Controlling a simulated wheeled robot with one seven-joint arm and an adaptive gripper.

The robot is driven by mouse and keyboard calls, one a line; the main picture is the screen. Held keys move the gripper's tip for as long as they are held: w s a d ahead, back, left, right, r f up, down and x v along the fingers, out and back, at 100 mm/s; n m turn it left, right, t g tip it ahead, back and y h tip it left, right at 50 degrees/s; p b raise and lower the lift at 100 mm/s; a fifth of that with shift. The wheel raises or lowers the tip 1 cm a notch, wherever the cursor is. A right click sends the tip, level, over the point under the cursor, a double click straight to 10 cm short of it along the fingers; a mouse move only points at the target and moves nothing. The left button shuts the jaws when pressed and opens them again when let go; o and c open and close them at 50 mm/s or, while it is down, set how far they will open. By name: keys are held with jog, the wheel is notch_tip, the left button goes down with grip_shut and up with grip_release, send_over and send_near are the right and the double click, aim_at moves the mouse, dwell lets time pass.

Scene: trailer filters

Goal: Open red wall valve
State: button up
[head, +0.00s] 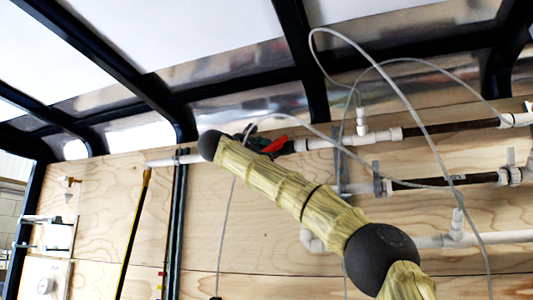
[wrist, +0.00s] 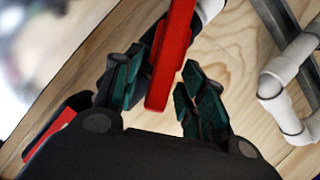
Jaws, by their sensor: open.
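The red valve handle (wrist: 172,55) runs down from the top of the wrist view, and its lower end lies between the two fingers of my gripper (wrist: 160,75). The fingers are dark green and stand apart, one on each side of the handle. A gap shows on the right side; whether the left finger touches is hard to tell. In the head view the red handle (head: 275,145) sits on the white pipe line along the wooden wall. My gripper (head: 250,140) is beside it, largely hidden behind my arm's dark end.
White pipes (head: 375,135) with fittings run along the plywood wall (head: 110,195). A thin grey cable (head: 425,130) loops in front of the pipes. A white pipe elbow (wrist: 280,85) stands to the right of my gripper. Black frame beams cross overhead.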

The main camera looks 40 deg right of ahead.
jog(key=v, duration=1.2)
jog(key=shift+c, duration=0.2)
